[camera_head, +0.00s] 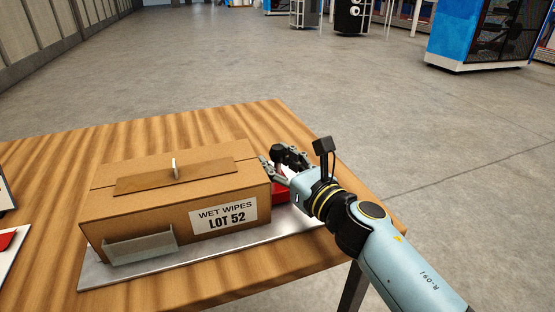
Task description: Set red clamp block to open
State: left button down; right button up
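The red clamp block (279,191) shows only in part, just right of a cardboard box's right end, on a metal plate (180,262). The box and my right gripper hide the rest of it, so how it is set cannot be made out. My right gripper (274,166) is at the block, its dark fingers over and behind the red part, close to the box's far right corner. I cannot tell whether the fingers touch the block or are closed on it. My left gripper is out of view.
The cardboard box (110,212), labelled WET WIPES LOT 52, sits on the plate with a small upright tab on top. The wooden table (60,150) is clear behind it. Another red part (7,240) shows at the left edge. Open floor lies beyond the table.

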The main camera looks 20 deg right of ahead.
grip_shut()
dwell(0.3)
jog(key=d, duration=0.4)
jog(key=shift+w+d+f+b, duration=0.1)
jog(key=shift+w+d+b, duration=0.05)
jog(key=shift+d+b, duration=0.2)
jog(key=shift+a, duration=0.1)
jog(key=shift+c, duration=1.1)
grip_release()
jog(key=shift+o, duration=1.1)
jog(key=shift+d, duration=0.2)
